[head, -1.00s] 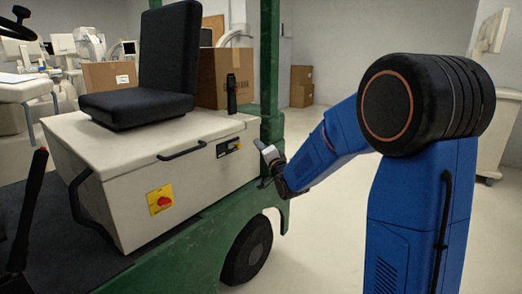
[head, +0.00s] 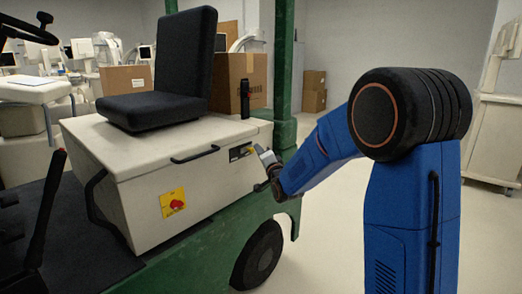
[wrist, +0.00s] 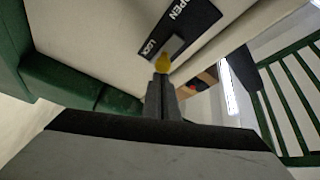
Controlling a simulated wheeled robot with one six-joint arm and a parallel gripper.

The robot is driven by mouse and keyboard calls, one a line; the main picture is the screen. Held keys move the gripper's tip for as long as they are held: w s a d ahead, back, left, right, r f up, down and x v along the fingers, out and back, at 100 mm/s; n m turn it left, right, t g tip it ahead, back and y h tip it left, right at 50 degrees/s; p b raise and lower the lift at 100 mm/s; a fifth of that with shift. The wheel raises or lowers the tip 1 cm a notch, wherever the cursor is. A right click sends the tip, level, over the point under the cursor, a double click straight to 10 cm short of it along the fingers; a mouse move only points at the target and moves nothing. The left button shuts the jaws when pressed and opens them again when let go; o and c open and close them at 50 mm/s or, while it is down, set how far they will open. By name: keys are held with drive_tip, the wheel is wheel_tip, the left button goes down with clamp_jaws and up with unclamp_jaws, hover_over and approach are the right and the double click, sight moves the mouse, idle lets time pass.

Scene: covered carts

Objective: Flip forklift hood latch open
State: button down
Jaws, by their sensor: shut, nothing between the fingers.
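The hood latch (head: 241,152) is on the front face of the cream hood (head: 150,185), near its right end. In the wrist view it is a dark plate (wrist: 190,25) marked OPEN and LOCK, with a grey lever (wrist: 175,46) ending in a yellow tip (wrist: 163,62). The yellow tip lies near the LOCK word. My gripper (head: 259,151) is at the right of the latch. In the wrist view its shut fingers (wrist: 161,84) point at the yellow tip, right by it; I cannot tell whether they touch. Nothing is held.
A black seat (head: 150,117) and a black upright object (head: 245,100) are on the hood. A black handle (head: 195,155) and a red-yellow switch (head: 173,203) are left of the latch. A green post (head: 286,75) stands behind my gripper. Open floor (head: 325,230) lies right.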

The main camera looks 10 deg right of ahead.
drive_tip(key=shift+s+a, duration=0.65)
drive_tip(key=shift+a, duration=0.2)
drive_tip(key=shift+s+a, duration=0.6)
drive_tip(key=shift+a, duration=0.25)
